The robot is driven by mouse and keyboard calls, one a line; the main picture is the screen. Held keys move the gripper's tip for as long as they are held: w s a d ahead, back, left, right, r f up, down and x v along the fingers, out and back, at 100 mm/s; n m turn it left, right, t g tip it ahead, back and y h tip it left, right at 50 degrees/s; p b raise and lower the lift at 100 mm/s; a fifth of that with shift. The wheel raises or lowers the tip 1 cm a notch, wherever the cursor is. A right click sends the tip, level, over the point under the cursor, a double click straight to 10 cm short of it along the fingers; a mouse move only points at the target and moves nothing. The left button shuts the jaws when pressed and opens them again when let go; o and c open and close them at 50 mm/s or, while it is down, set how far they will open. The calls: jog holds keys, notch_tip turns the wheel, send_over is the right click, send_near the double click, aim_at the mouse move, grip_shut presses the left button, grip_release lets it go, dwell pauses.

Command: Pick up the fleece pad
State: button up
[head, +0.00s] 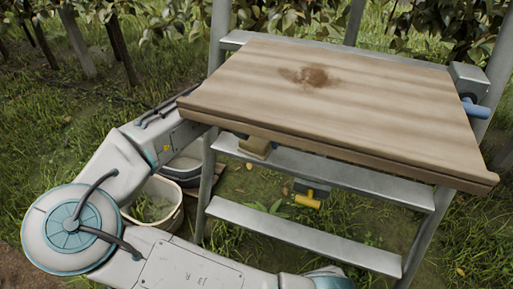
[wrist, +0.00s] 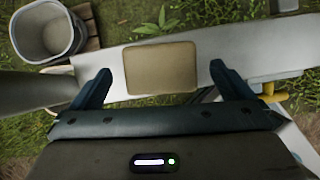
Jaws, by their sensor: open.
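The fleece pad (wrist: 161,68) is a tan, rounded square lying on a pale metal ladder step in the wrist view. In the head view the tan pad (head: 256,148) shows on the upper step, just under the front edge of the wooden board. My gripper (wrist: 161,70) is open in the wrist view, with one dark finger to the left of the pad and one to the right. The pad lies between and ahead of the fingers, apart from both. Whether the fingertips are level with it in height I cannot tell. The board hides my gripper in the head view.
The wooden board (head: 350,95), with a brown stain, lies over the steps. A lower step (head: 300,237) is below. A yellow-handled thing (head: 307,201) hangs by the upper step. A white bucket (head: 170,187) and a grey tub (head: 183,176) stand on the left.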

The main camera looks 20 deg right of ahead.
jog(key=shift+b+x, duration=0.55)
jog(key=shift+x, duration=0.95)
jog(key=shift+a, duration=0.1)
jog(key=shift+c, duration=0.3)
jog(key=c, duration=0.9)
jog(key=shift+o, duration=0.2)
jog(key=shift+r, duration=0.1)
jog(key=shift+r+p, duration=0.75)
jog(key=shift+p, duration=0.05)
jog(key=s+a+p, duration=0.6)
jog(key=s+a, duration=0.6)
jog(key=s, duration=0.1)
jog(key=shift+s, duration=0.25)
